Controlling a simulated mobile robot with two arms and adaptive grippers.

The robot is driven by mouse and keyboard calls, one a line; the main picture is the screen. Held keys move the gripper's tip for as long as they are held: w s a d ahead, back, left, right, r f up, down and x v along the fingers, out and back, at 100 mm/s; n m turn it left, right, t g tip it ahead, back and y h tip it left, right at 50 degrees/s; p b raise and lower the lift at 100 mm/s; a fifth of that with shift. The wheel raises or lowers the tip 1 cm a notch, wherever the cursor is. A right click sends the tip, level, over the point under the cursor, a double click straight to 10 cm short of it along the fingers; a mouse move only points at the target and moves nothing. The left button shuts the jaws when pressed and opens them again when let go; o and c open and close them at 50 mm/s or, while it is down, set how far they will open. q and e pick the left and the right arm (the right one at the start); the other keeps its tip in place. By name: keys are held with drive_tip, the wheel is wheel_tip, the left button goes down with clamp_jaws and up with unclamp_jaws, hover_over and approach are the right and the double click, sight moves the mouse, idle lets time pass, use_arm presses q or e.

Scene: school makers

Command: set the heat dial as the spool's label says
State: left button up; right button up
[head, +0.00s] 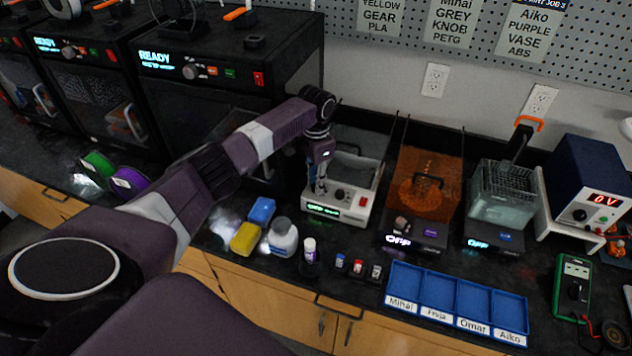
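A green spool (98,163) and a purple spool (128,179) stand on the black counter at the left; their labels are too small to read. A white-fronted device (318,208) has a lit green display, a dark dial (340,194) and a red switch. Other dark knobs sit on the printer fronts, one beside "READY" (190,71). I cannot tell which is the heat dial. My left gripper (320,187) points down at the white-fronted device, just left of its dial; its fingers are too small to judge. My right gripper is out of view.
An orange-lidded unit (422,190) and a clear bath (503,195) stand right of the device. Posted job signs (533,30) hang on the pegboard.

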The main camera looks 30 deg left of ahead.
use_arm(q)
drive_tip(key=o, duration=0.4)
drive_tip(key=shift+r, duration=0.1)
wheel_tip(320, 180, up, 12)
idle(0.4)
idle(0.3)
